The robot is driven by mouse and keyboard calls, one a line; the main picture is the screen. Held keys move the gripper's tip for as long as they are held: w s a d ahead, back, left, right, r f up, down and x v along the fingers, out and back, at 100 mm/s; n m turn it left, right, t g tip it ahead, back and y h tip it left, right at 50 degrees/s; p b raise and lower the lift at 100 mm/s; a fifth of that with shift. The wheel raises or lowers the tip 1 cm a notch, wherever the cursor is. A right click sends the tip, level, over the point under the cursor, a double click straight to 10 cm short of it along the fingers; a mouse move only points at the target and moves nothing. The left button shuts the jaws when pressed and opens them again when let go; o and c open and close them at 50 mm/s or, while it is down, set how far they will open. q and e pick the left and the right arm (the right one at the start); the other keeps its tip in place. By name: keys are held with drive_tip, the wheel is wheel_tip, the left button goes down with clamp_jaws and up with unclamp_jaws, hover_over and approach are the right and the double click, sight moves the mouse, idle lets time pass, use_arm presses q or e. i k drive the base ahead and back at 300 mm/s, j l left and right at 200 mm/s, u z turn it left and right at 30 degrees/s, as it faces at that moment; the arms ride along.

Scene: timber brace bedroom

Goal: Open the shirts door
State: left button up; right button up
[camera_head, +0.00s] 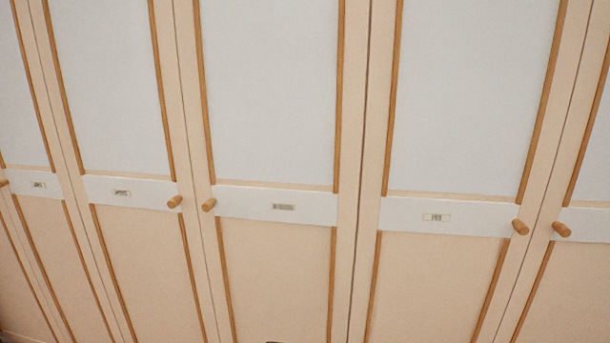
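A row of tall wardrobe doors fills the head view, all looking shut. Each has a pale upper panel, wooden strips and a white cross band with a small label. The labels, such as the middle door's label (283,207), the label to its right (436,217) and the one to its left (121,193), are too small to read, so I cannot tell which is the shirts door. Round wooden knobs show: the middle door's knob (208,205) at its left edge, a knob (175,201) just left of it, and a knob (520,227) further right. Neither gripper is in view.
Another knob (561,229) sits on the rightmost door, close to its neighbour across the seam. A further knob (4,183) is at the left picture edge. A small dark shape shows at the bottom edge. Nothing visibly blocks the door fronts.

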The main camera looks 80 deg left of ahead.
sight(112, 70)
drive_tip(key=u, duration=3.75)
